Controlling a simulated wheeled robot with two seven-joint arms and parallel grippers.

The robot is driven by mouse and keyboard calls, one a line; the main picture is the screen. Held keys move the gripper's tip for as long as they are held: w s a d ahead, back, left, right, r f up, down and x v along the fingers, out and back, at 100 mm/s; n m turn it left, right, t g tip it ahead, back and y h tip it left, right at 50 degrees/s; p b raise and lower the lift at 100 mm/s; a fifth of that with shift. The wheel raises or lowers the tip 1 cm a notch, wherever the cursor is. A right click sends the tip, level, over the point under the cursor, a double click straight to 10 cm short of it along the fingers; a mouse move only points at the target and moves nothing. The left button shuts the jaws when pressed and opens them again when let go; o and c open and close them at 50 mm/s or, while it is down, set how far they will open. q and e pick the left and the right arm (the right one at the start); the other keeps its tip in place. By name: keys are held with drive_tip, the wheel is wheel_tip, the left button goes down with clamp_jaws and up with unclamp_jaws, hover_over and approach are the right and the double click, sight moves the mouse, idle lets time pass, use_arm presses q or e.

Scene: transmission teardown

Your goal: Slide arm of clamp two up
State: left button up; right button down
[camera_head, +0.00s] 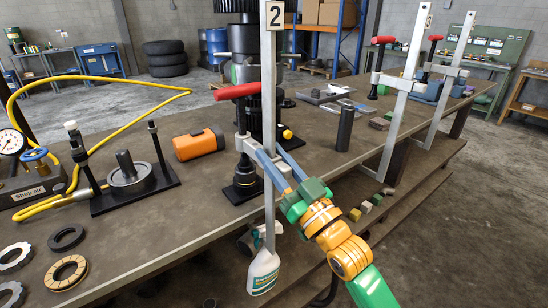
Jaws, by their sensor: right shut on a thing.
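Clamp two (270,85) stands upright at the near edge of the workbench, with a "2" label at the top of its bar. Its sliding arm (243,143) is low on the bar, near the bench-top level. A red handle (238,91) rises over the arm on the left. My right gripper (268,152) reaches in from the lower right, its fingers at the sliding arm beside the bar. It is shut on the sliding arm; the exact contact is partly hidden by the bar and fingers. My left gripper is not in view.
A black post assembly (245,170) stands just behind the clamp. An orange case (198,144) and a black press fixture (130,182) are to the left. A white bottle (263,272) is below. Two more clamps (402,90) (450,85) stand along the edge to the right.

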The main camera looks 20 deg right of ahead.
sight(274, 126)
wheel_tip(274, 126, up, 7)
drive_tip(key=p, duration=0.7)
drive_tip(key=shift+r, duration=0.2)
drive_tip(key=shift+f, duration=0.25)
drive_tip(key=c, duration=0.7)
unclamp_jaws()
drive_tip(key=shift+f, duration=0.15)
drive_tip(key=b+v, duration=0.3)
drive_tip(key=v, duration=0.4)
